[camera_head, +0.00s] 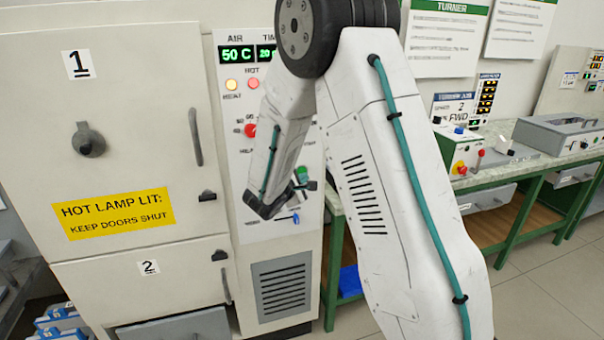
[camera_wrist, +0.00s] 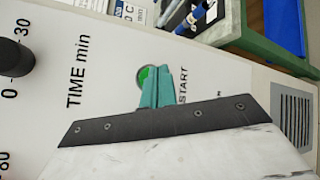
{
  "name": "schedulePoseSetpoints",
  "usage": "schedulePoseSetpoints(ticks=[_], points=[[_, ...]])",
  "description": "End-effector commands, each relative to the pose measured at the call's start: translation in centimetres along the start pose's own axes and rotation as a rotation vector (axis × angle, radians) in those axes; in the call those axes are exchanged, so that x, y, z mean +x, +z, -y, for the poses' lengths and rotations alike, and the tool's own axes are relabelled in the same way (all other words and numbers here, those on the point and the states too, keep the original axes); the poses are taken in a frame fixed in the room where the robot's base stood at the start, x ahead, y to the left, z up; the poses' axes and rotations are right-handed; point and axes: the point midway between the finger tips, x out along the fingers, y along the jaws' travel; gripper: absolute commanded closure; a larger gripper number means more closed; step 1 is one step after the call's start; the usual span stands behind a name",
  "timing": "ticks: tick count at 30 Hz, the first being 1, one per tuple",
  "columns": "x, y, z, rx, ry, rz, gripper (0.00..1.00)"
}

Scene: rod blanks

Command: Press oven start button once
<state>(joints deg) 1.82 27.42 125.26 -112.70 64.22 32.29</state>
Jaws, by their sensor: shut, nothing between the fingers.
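The oven's start button (camera_wrist: 146,74) is a round green button beside the printed word START in the wrist view. My gripper (camera_wrist: 160,72) has teal fingers, shut and empty. They stand in front of the button and cover part of it. I cannot tell whether the fingertips touch it. In the head view the green button (camera_head: 302,173) shows on the lower right of the oven's control panel (camera_head: 236,190). My forearm and wrist reach across that panel and hide much of it.
The oven's doors 1 (camera_head: 130,120) and 2 (camera_head: 150,285) look shut. The panel display (camera_head: 237,54) reads 50 C. A red knob (camera_head: 250,130) is left of my arm. A black TIME knob (camera_wrist: 14,60) shows in the wrist view. A green-framed bench (camera_head: 510,180) stands right.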

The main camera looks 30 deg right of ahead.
Motion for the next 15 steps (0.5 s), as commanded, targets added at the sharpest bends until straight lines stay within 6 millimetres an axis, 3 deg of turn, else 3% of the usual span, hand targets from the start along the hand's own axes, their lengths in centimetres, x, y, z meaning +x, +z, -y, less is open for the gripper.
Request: schedulePoseSetpoints(ticks=[15], points=[[-1.1, 0.8, 0.8, -0.001, 0.000, 0.000, 1.00]])
